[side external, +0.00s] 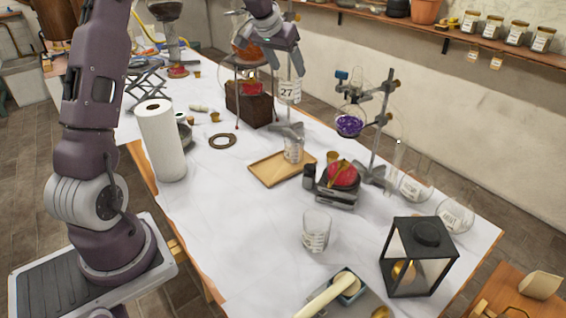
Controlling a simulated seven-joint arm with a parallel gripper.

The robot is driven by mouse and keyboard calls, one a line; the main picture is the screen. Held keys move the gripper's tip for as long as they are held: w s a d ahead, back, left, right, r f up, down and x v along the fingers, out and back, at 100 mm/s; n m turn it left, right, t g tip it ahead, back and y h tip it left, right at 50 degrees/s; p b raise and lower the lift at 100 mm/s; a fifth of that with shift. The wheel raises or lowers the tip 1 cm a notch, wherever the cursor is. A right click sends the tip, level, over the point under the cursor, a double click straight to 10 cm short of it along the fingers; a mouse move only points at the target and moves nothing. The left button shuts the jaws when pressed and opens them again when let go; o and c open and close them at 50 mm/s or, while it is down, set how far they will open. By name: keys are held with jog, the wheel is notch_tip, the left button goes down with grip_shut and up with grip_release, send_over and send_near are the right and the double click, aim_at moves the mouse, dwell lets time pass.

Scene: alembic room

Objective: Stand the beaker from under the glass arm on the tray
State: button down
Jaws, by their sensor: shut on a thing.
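My gripper (291,137) points down from above and is shut on a clear glass beaker (293,153). The beaker is upright, with pale markings on its side. The fingers partly hide the beaker's upper part. The rest of the tray looks empty.
Right of the tray are a scale with a red item (342,175) and a stand with a purple flask (349,124). Behind is a tripod over a dark block (250,103). Another beaker (316,231), a lantern (418,258) and a paper roll (161,140) stand nearer. The front left tabletop is clear.

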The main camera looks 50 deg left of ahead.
jog(key=a+f, duration=0.2)
jog(key=f, duration=1.1)
jog(key=s+a+f+n, duration=0.1)
jog(key=a+f, duration=0.1)
jog(key=f, duration=1.1)
jog(key=shift+s+a+f, duration=0.2)
jog(key=shift+s+a, duration=0.05)
jog(key=shift+f, duration=0.1)
jog(key=shift+c, duration=1.8)
grip_release()
